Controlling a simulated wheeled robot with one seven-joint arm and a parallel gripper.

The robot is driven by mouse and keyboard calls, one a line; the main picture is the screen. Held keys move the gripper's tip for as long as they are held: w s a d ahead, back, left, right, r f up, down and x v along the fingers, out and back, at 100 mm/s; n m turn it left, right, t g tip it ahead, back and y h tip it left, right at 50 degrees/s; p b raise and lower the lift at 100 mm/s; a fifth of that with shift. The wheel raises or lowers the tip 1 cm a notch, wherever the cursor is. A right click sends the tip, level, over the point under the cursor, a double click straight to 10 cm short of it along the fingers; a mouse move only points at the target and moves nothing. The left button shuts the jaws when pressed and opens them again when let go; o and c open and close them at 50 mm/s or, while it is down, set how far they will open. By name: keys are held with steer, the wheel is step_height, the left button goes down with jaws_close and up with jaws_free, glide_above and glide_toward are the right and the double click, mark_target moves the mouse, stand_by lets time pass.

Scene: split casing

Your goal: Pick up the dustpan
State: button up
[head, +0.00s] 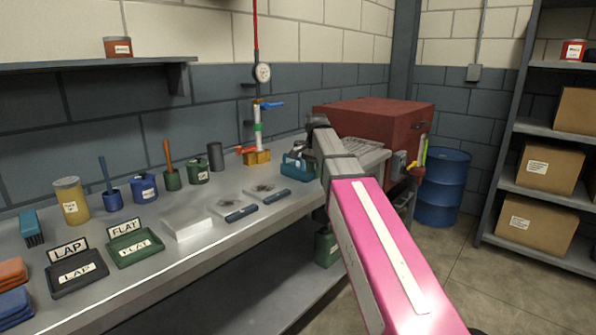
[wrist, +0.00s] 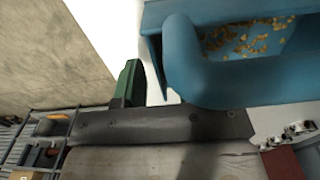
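A blue dustpan fills the upper right of the wrist view (wrist: 245,90), with golden chips lying in it. Its thick rounded blue part reaches down to the dark grey body of my gripper (wrist: 165,125). In the head view, a blue piece with a pale label, which looks like the same dustpan (head: 296,168), is at the far part of the bench, just left of my arm. The end of my arm is right above and beside it. My fingertips are hidden in both views, so I cannot tell whether they hold the dustpan.
The grey bench (head: 215,250) carries labelled trays (head: 135,248), several pots, a white block (head: 187,223) and two dark-handled tools. A red cabinet (head: 375,120) stands behind my arm. A blue drum (head: 442,187) and a shelf of boxes (head: 545,168) are at right. Open floor lies between.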

steer(key=shift+f, duration=0.4)
jaws_close()
steer(key=shift+r, duration=0.1)
